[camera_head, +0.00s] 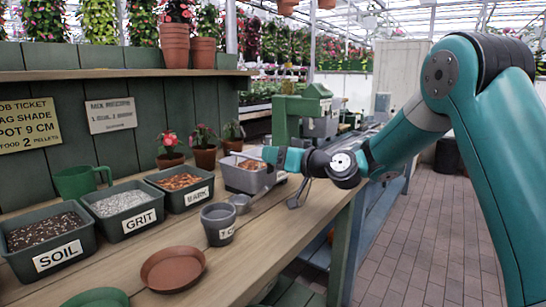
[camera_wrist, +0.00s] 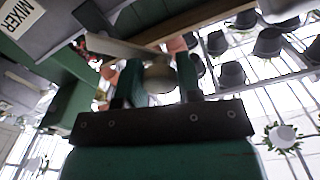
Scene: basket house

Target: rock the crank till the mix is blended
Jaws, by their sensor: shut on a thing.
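My gripper (camera_head: 272,157) is shut on the crank's pale round knob, above the bench's far part. In the wrist view the knob (camera_wrist: 160,78) sits between the two green fingers of my gripper (camera_wrist: 160,76), with a flat pale crank arm (camera_wrist: 118,47) running off to the upper left. A grey tub (camera_head: 236,182) with brown mix (camera_head: 249,165) stands on the bench just below and left of my gripper. A MIXER label (camera_wrist: 22,13) shows in the wrist view. My gripper partly hides the tub's far side. How well the mix is blended cannot be told.
Bins of soil (camera_head: 48,262), grit (camera_head: 140,222) and bark (camera_head: 191,201) line the bench's left. A green machine (camera_head: 290,112) stands behind. The brick aisle at right is clear.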

